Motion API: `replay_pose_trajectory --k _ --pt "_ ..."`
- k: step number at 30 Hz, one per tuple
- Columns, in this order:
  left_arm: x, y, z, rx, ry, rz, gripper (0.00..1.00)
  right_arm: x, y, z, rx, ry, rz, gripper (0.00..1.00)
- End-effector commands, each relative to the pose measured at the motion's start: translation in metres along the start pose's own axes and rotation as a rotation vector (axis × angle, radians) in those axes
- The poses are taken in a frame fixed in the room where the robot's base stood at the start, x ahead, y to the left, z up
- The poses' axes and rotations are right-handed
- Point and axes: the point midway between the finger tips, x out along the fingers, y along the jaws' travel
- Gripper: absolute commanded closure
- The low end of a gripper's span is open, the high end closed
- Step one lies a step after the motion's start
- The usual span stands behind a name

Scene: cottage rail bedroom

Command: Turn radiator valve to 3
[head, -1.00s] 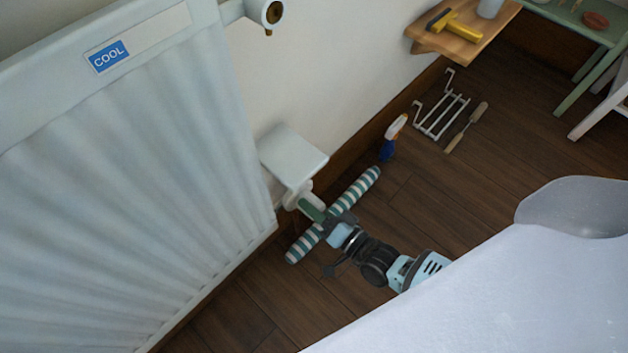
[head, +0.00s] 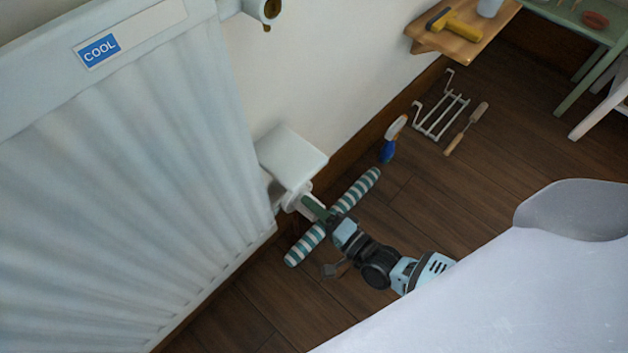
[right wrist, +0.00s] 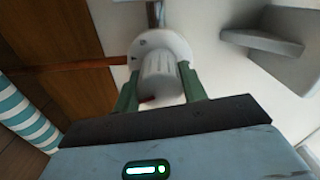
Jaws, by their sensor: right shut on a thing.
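The radiator valve is a white ribbed knob (right wrist: 161,80) with a red mark on its side. It sits against a round white collar (right wrist: 158,44) with small dark marks, too small to read. In the head view the valve (head: 291,200) is at the radiator's lower right corner, partly hidden by my gripper. My right gripper (head: 312,207) reaches it from the lower right; in the right wrist view its green fingers (right wrist: 160,91) are shut on the knob from both sides. My left gripper is not in view.
A white box-like ledge (head: 294,156) juts out just above the valve. A striped roll (head: 359,188) lies on the floor beneath my gripper. A spray bottle (head: 391,140), a wire rack (head: 441,115) and a brush (head: 467,128) are farther right.

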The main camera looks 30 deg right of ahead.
Motion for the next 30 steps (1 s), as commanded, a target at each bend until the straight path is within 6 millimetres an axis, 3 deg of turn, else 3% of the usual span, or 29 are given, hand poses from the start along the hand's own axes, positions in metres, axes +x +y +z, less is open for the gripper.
replay_pose_trajectory --k 5,6,11,21,30 --pt "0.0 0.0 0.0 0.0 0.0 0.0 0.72 -0.001 0.001 0.0 -0.001 -0.001 0.002 0.81" --pt "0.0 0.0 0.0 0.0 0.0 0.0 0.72 -0.001 0.001 0.0 -0.001 -0.001 0.002 0.57" --pt "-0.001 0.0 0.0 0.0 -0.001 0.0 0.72 -0.001 0.001 0.0 -0.002 -0.001 0.002 0.36" --pt "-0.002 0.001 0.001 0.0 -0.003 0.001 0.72 -0.004 0.0 0.0 -0.002 0.0 0.002 0.36" --pt "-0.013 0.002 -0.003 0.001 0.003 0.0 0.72 -0.047 -0.001 0.0 -0.003 -0.001 0.003 0.36"
